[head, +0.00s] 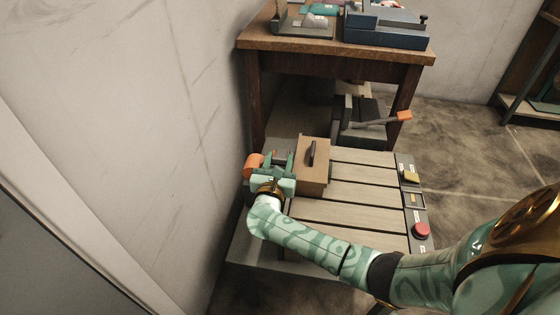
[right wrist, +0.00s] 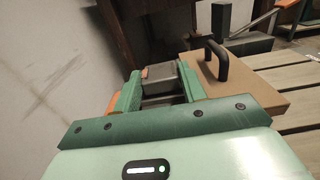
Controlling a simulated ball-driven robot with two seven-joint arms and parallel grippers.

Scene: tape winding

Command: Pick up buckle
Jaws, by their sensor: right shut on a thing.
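My right gripper (head: 281,164) is at the far left end of the slatted bench, beside a brown box. It also shows in the right wrist view (right wrist: 158,85), where its two green fingers stand on either side of a dark grey, blocky piece, which I take to be the buckle (right wrist: 161,77). The gripper is shut on this piece. In the head view the buckle (head: 283,155) is mostly hidden by the gripper. A small orange part (right wrist: 144,72) shows at its left edge. My left gripper is not in view.
The brown box with a dark handle (head: 313,172) stands close to the gripper's right. The slatted bench (head: 362,188) has bare slats and a side panel with a red button (head: 420,230). A wooden table (head: 300,45) stands behind; the wall (head: 180,150) is close on the left.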

